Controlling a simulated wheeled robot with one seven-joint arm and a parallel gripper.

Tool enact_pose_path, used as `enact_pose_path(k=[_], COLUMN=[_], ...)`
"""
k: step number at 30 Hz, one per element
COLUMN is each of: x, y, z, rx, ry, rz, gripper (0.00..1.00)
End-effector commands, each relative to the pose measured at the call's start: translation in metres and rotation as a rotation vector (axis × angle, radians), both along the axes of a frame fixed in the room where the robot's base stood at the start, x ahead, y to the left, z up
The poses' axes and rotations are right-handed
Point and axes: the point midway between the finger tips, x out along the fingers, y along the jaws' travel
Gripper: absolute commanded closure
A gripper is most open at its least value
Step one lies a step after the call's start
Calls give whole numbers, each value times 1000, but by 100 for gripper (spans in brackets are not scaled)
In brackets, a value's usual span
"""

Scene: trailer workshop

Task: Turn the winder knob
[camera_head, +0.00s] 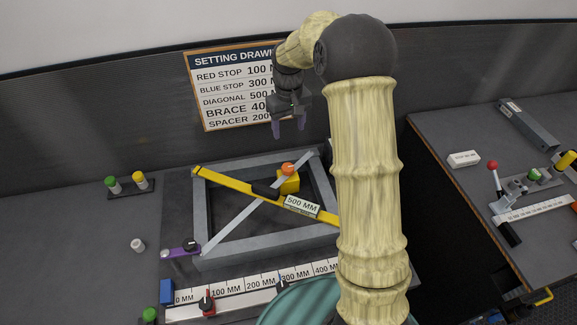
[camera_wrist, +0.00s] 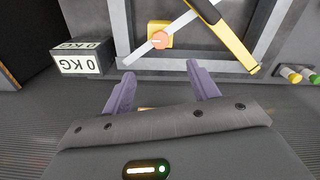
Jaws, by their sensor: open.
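No knob is labelled as the winder, so I cannot tell for certain which one it is. A round orange knob (camera_head: 288,168) sits on a yellow block (camera_head: 289,184) at the back of a grey square frame (camera_head: 207,215). The orange knob also shows in the wrist view (camera_wrist: 159,40), beyond the fingertips. A black knob (camera_head: 190,246) sits on a purple arm at the frame's front left. My gripper (camera_head: 289,126) is open and empty, its purple fingers pointing down above and behind the orange knob. The wrist view shows the gripper (camera_wrist: 160,72) with its fingers apart.
A yellow bar with a 500 MM tag (camera_head: 302,206) crosses the frame. A 0 KG box (camera_wrist: 82,58) stands beside it. A scale rail (camera_head: 235,289) with red and blue stops runs in front. A side bench (camera_head: 450,130) is at right. The left bench is mostly clear.

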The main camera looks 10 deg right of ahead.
Motion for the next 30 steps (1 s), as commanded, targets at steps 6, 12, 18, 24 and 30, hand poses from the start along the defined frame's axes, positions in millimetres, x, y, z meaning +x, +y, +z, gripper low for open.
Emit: enact_pose_path(k=[6, 12, 18, 24, 30], x=[6, 6, 6, 5, 5], y=[0, 0, 0, 0, 0], z=[-1, -1, -14, -46, -81], rx=[1, 1, 1, 1, 1], ry=[7, 7, 8, 11, 11], rz=[6, 5, 5, 6, 5], gripper=[41, 41, 41, 41, 41])
